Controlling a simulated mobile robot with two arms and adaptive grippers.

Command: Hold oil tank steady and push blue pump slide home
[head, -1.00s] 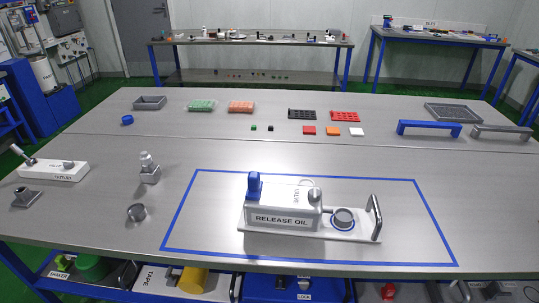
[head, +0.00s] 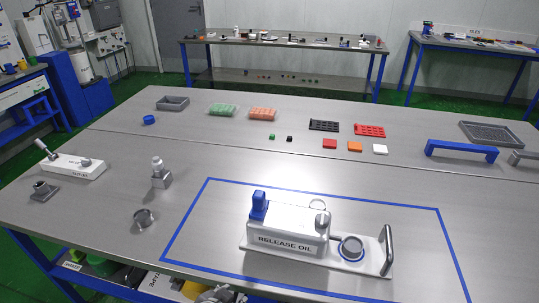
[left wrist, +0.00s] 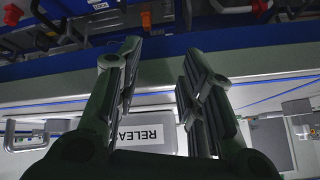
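The oil tank (head: 288,235) is a white-grey block labelled RELEASE OIL, standing upright on a base plate inside the blue outline. The blue pump slide (head: 258,207) stands up at the tank's left end. My left gripper (left wrist: 158,68) is open and empty in the left wrist view, its two dark fingers apart. The tank's label (left wrist: 142,135) shows behind and between the fingers, partly hidden by them. A grey shape at the bottom edge of the head view may be part of my left gripper, but I cannot tell. My right gripper is not in view.
The table (head: 120,250) is clear around the blue outline (head: 205,197).

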